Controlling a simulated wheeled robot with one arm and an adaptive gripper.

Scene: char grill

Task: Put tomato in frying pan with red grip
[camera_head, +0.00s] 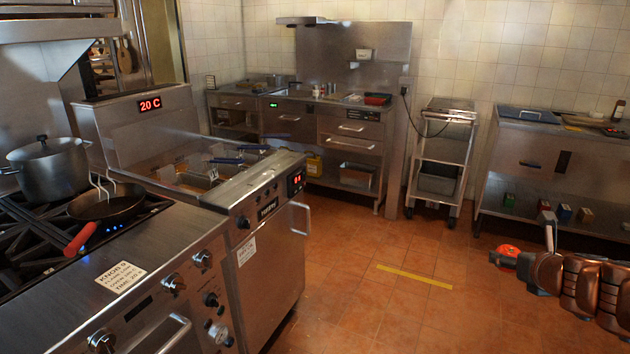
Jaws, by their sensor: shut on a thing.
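The frying pan (112,204) is dark and sits on the stove at the left. Its red grip (80,240) points toward the front left. My gripper (511,258) is at the right, far from the pan and above the open floor. It is shut on a round red-orange thing, which looks like the tomato (506,250). The fingers are small in the picture and partly hidden by the tomato and my arm.
A steel pot (49,168) stands on the stove behind the pan. A fryer (225,180) with baskets adjoins the stove. Counters and a wheeled cart (440,165) line the back wall. The tiled floor (390,310) between stove and arm is clear.

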